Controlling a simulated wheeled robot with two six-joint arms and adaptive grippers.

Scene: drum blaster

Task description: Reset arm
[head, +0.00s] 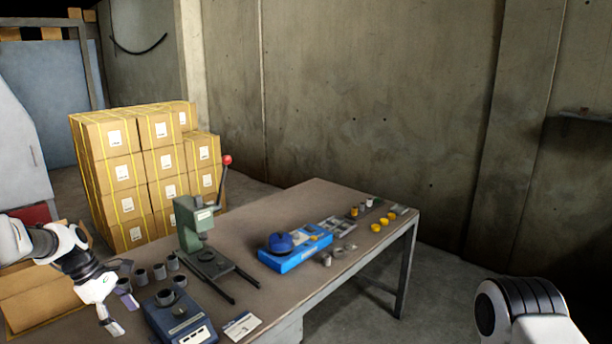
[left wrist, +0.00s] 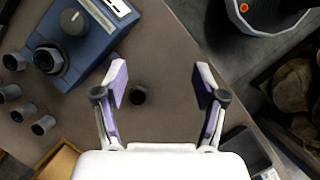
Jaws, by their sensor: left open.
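My left gripper (head: 122,306) is at the left end of the workbench (head: 320,205), near the blue-grey machine. In the left wrist view its two purple-padded fingers (left wrist: 160,88) are spread apart with nothing held. A small dark round part (left wrist: 138,95) shows on the bench between the fingers, beyond them and nearer the left one. My right arm (head: 530,310) shows at the lower right, but its gripper is out of view.
A green lever press (head: 190,225) with a red knob stands mid-bench. The blue-grey machine (head: 180,322) and several grey cups (head: 159,271) are close to my left gripper. A blue tray (head: 295,250) lies farther right. Stacked cardboard boxes (head: 125,170) stand behind.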

